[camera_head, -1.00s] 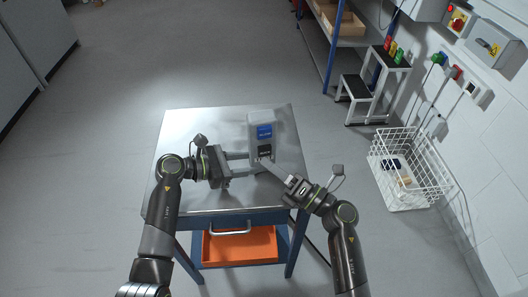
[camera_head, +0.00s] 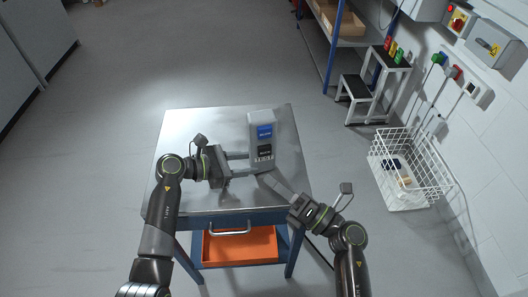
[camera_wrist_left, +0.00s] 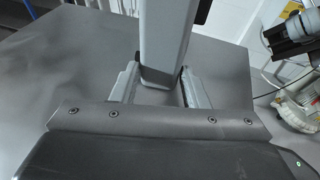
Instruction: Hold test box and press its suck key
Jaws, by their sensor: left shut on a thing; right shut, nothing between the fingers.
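The test box (camera_head: 251,128) is a grey upright block on the metal table. Its front has a blue panel (camera_head: 265,132) above a dark panel (camera_head: 265,151); the lettering is too small to read. My left gripper (camera_head: 252,163) comes in from the left and is shut on the lower part of the box. In the left wrist view the box (camera_wrist_left: 166,40) stands between the two fingers. My right gripper (camera_head: 264,178) is shut and empty, its tip just in front of the box's lower front, apart from the panels.
The metal table (camera_head: 190,125) has free room left of and behind the box. An orange tray (camera_head: 240,248) sits on the shelf below. A white wire basket (camera_head: 405,205) and a step stool (camera_head: 352,88) stand on the floor to the right.

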